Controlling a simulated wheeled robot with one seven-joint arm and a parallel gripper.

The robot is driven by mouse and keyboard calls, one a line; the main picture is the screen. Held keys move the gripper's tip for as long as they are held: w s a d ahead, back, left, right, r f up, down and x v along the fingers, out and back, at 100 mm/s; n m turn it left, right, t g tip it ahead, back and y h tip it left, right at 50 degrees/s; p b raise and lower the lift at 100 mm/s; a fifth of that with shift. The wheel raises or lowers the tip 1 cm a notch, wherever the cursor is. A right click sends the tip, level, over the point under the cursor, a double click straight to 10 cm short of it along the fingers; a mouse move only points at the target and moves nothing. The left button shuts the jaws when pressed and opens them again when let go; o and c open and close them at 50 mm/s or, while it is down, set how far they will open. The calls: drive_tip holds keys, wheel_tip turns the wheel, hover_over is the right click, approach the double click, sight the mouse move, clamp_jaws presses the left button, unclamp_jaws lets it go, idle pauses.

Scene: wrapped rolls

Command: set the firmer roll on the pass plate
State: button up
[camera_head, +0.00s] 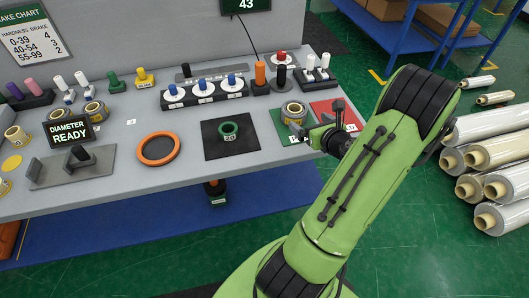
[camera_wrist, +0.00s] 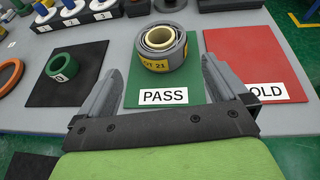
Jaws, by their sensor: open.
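A grey wrapped roll with a tan core and a yellow label ending in "T 21" (camera_wrist: 163,48) stands upright on the green pass plate (camera_wrist: 150,95), toward its far part. In the head view this roll (camera_head: 294,114) sits on the pass plate (camera_head: 279,121), partly behind my gripper. My gripper (camera_wrist: 161,66) is open and empty; its fingers point toward the roll, one at each side in the wrist view, with gaps to it. I cannot tell firmness by sight.
A red hold plate (camera_wrist: 262,62) lies right of the pass plate. A green ring (camera_head: 229,130) on a black mat and an orange ring (camera_head: 158,149) lie left. A display (camera_head: 71,131) reads "DIAMETER READY"; a wall screen (camera_head: 246,4) reads 43. Spools and posts line the back.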

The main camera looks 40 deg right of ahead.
drive_tip(key=w+a+r+n+g+y, duration=0.1)
drive_tip(key=w+a+r+n+y, duration=0.15)
drive_tip(key=a+n, duration=0.55)
drive_tip(key=w+a+r+n+g+y, duration=0.2)
drive_tip(key=w+a+n, duration=0.1)
drive_tip(key=a+n, duration=0.55)
drive_tip(key=w+a+r+n+g+y, duration=0.1)
drive_tip(key=w+a+r+n+y, duration=0.15)
drive_tip(key=a+n, duration=0.55)
drive_tip(key=s+a+r+n+g, duration=0.1)
drive_tip(key=s+a+r+n, duration=0.2)
drive_tip(key=s+a+n, duration=0.2)
drive_tip(key=s+a+r+n+g+h, duration=0.1)
drive_tip(key=s+a+r+n, duration=0.1)
drive_tip(key=s+a+n, duration=0.4)
drive_tip(key=s+n, duration=0.4)
drive_tip(key=n, duration=0.1)
drive_tip(key=shift+r+g, duration=0.3)
drive_tip(key=shift+r, duration=0.1)
